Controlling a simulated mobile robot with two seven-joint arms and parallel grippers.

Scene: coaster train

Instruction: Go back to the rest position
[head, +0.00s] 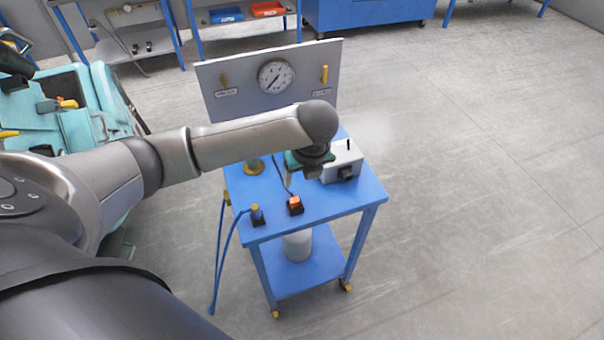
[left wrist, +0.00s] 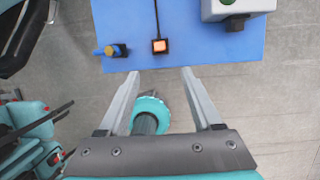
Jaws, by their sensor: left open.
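My left gripper (head: 300,178) is over the blue cart (head: 325,205) in the head view, in front of the grey box (head: 345,160). In the left wrist view its two fingers (left wrist: 161,72) are spread apart with nothing between the tips. The fingertips show just off the edge of the blue cart top (left wrist: 190,45) there. The fingers are partly hidden by the wrist in the head view. My right gripper is in neither view.
On the cart stand an orange switch (head: 295,204), a blue hose fitting (head: 257,214) and a panel with a gauge (head: 276,76). A teal machine (head: 80,100) is at left. Open floor (head: 480,200) lies at right.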

